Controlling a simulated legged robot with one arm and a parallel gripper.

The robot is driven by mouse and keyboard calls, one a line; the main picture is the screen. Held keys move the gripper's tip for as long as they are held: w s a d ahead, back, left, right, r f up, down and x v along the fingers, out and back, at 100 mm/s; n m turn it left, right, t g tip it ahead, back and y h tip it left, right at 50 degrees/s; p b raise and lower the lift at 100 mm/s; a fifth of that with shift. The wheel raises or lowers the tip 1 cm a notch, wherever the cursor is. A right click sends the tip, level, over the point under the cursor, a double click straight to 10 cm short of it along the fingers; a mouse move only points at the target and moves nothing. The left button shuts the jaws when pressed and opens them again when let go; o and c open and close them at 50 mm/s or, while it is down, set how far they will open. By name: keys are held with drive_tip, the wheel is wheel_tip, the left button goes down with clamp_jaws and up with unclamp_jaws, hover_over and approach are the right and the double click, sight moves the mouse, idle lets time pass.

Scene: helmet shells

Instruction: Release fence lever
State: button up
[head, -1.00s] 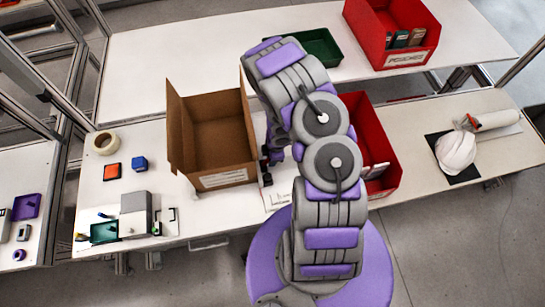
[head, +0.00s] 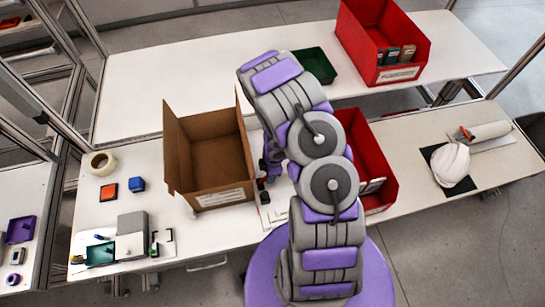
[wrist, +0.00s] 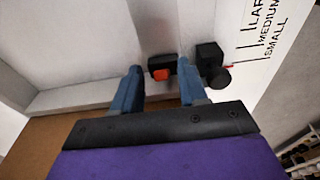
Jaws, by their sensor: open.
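In the wrist view, a small black part with an orange-red face (wrist: 160,68), which looks like the fence lever, sits beyond and between the fingertips of my gripper (wrist: 160,90). A black block with a round knob (wrist: 212,65) is just right of it, near the right finger. The two blue-grey fingers are apart with nothing between them, and contact with the lever cannot be told. In the head view my arm covers most of my gripper (head: 271,165), which is beside the right side of the open cardboard box (head: 222,160). Small dark parts (head: 263,190) show there.
A size scale (wrist: 262,40) reading LARGE, MEDIUM, SMALL lies right of the knob. A red bin (head: 372,150) stands right of my arm. A white helmet shell (head: 450,165) lies on a dark mat farther right. A tape roll (head: 102,163) sits left on the table.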

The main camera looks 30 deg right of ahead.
wheel_tip(320, 180, up, 14)
drive_tip(key=d+p, duration=0.2)
drive_tip(key=p, duration=0.1)
drive_tip(key=shift+s+r+p, duration=0.2)
drive_tip(key=shift+r+p, duration=0.05)
drive_tip(key=shift+p, duration=0.1)
